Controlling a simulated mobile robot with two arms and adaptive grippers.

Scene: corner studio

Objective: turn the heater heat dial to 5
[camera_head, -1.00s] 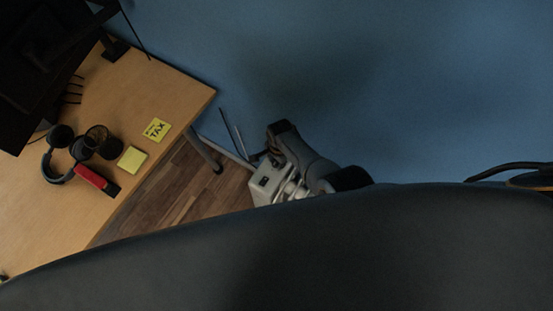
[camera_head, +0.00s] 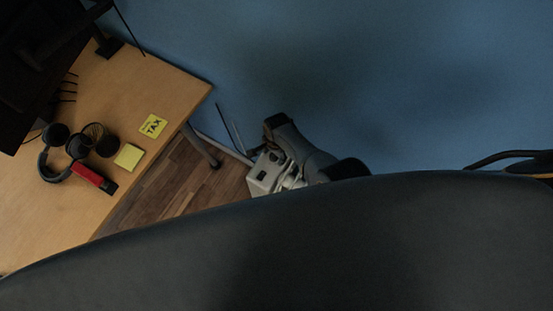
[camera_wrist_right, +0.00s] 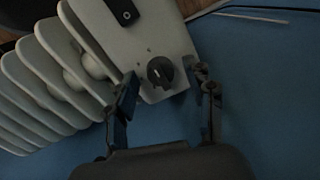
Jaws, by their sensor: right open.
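The white heater (camera_head: 268,172) stands on the floor below the desk corner in the head view, mostly hidden by a large dark curved surface. In the right wrist view its fins (camera_wrist_right: 45,85) are at the left and its control panel (camera_wrist_right: 140,35) at the top. The black heat dial (camera_wrist_right: 160,72) is round with a ridge; I cannot read its setting. My right gripper (camera_wrist_right: 168,88) is open, with one finger on each side of the dial in that picture. I cannot tell whether it touches. In the head view my right gripper (camera_head: 270,140) is at the heater. My left gripper is not seen.
A black switch (camera_wrist_right: 124,12) sits on the panel above the dial. The wooden desk (camera_head: 150,95) at left holds headphones (camera_head: 50,160), a red item (camera_head: 92,178) and yellow notes (camera_head: 129,156). A blue wall (camera_head: 380,80) lies behind the heater.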

